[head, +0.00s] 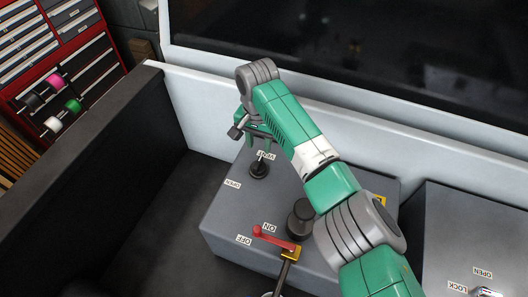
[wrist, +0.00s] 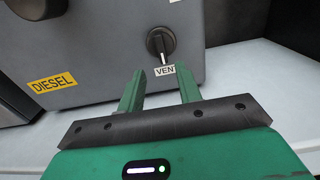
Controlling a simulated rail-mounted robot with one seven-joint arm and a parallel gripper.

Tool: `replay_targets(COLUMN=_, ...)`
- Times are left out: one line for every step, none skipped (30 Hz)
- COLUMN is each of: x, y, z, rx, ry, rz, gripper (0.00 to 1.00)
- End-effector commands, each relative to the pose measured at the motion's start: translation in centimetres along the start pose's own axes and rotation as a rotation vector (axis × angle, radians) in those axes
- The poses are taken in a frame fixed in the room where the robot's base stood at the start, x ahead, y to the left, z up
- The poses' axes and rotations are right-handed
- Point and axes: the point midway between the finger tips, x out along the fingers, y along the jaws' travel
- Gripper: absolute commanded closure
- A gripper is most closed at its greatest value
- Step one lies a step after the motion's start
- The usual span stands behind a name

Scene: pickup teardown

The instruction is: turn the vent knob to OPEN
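The vent knob (head: 259,169) is a black round knob on the grey box (head: 225,215). An OPEN label (head: 232,184) lies to its left. In the wrist view the knob (wrist: 160,43) stands ahead of my gripper, with a pale pointer line towards the VENT label (wrist: 165,70). The OPEN label is outside that view. My gripper (wrist: 160,82) is open and empty, its two green fingers apart from the knob. In the head view my gripper (head: 258,140) is beside the far edge of the box, partly hidden by my wrist.
A red lever (head: 275,240) with ON and OFF labels and a black cap (head: 301,216) sit on the same box. A yellow DIESEL label (wrist: 53,83) is left in the wrist view. A white truck-bed wall (head: 200,110) runs close behind. Dark floor (head: 165,215) is clear.

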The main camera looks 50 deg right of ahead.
Motion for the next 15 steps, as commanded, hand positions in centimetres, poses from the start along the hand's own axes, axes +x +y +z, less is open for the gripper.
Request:
replay_targets(x=0.0, y=0.0, z=0.0, rx=0.000, ry=-0.001, rz=0.001, gripper=0.65)
replay_targets(x=0.1, y=0.0, z=0.1, rx=0.000, ry=-0.001, rz=0.001, gripper=0.65)
replay_targets(x=0.4, y=-0.1, z=0.1, rx=-0.001, ry=0.000, rz=0.000, gripper=0.65)
replay_targets(x=0.7, y=-0.1, z=0.1, rx=-0.002, ry=0.000, rz=0.000, gripper=0.65)
replay_targets(x=1.1, y=-0.1, z=0.1, rx=-0.002, ry=-0.001, rz=0.001, gripper=0.65)
replay_targets(x=1.8, y=-0.1, z=0.1, rx=-0.001, ry=-0.001, rz=0.001, gripper=0.65)
replay_targets(x=2.4, y=0.0, z=0.1, rx=-0.002, ry=-0.001, rz=0.002, gripper=0.65)
replay_targets(x=3.1, y=-0.1, z=0.1, rx=-0.002, ry=-0.001, rz=0.001, gripper=0.65)
replay_targets(x=3.9, y=-0.1, z=0.1, rx=-0.002, ry=-0.001, rz=0.001, gripper=0.65)
replay_targets(x=4.5, y=-0.1, z=0.1, rx=-0.002, ry=0.000, rz=0.001, gripper=0.65)
replay_targets(x=5.0, y=-0.1, z=0.1, rx=-0.002, ry=0.000, rz=0.001, gripper=0.65)
replay_targets(x=5.7, y=-0.1, z=0.1, rx=-0.003, ry=0.001, rz=0.000, gripper=0.65)
replay_targets(x=6.2, y=-0.2, z=0.1, rx=-0.004, ry=0.000, rz=0.000, gripper=0.65)
replay_targets(x=6.6, y=-0.2, z=0.1, rx=-0.004, ry=0.001, rz=-0.001, gripper=0.65)
replay_targets(x=7.0, y=-0.2, z=0.1, rx=-0.004, ry=0.001, rz=-0.001, gripper=0.65)
